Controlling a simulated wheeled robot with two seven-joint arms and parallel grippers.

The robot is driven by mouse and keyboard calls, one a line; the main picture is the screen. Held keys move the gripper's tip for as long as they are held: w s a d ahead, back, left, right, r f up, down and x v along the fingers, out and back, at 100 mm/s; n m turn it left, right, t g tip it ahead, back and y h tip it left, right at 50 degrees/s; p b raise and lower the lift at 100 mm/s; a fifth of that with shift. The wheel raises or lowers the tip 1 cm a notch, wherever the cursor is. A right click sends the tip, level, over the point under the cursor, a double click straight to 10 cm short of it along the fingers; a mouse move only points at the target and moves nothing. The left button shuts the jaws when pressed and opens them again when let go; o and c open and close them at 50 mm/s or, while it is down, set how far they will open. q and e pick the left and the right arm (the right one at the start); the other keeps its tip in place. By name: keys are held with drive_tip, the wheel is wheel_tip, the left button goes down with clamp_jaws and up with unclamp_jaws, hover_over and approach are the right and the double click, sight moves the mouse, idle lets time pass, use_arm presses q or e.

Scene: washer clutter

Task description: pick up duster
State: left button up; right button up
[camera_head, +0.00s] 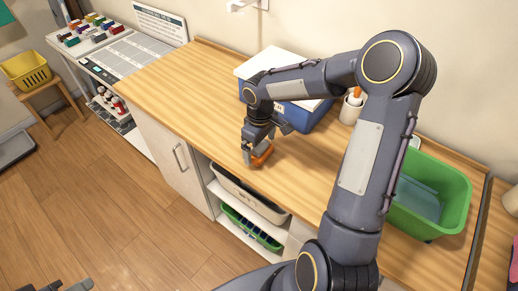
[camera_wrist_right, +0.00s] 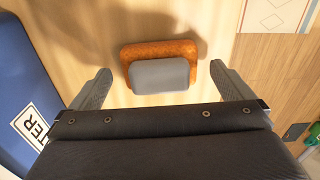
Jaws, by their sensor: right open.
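The duster, an orange-brown block with a grey pad on top, lies on the wooden counter; it shows in the right wrist view (camera_wrist_right: 160,70) and partly in the head view (camera_head: 263,152). My right gripper (camera_head: 259,150) is low over the counter at the duster. In the right wrist view my right gripper (camera_wrist_right: 160,88) is open, with one finger on each side of the duster and a gap on both sides. Dark tips at the bottom left of the head view look like my left gripper (camera_head: 65,286), mostly cut off.
A blue box with a white lid (camera_head: 310,115) stands behind my right gripper. A green tub (camera_head: 455,205) is at the right, partly behind my right arm. A white cup (camera_head: 350,110) stands near the wall. The counter (camera_head: 180,85) is clear at the left.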

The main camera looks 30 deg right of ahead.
wheel_tip(320, 180, down, 2)
drive_tip(key=c, duration=1)
drive_tip(key=shift+r, duration=0.5)
wheel_tip(320, 180, up, 2)
drive_tip(key=shift+r, duration=0.25)
drive_tip(key=s+a+r+b, duration=0.1)
drive_tip(key=s+a+r, duration=0.2)
drive_tip(key=s+a+r+b, duration=0.1)
drive_tip(key=s+a+r, duration=0.1)
drive_tip(key=s+r, duration=0.1)
drive_tip(key=s+a+r+b, duration=0.1)
drive_tip(key=s+a+r, duration=0.2)
drive_tip(key=s, duration=0.2)
drive_tip(key=shift+a+r, duration=0.3)
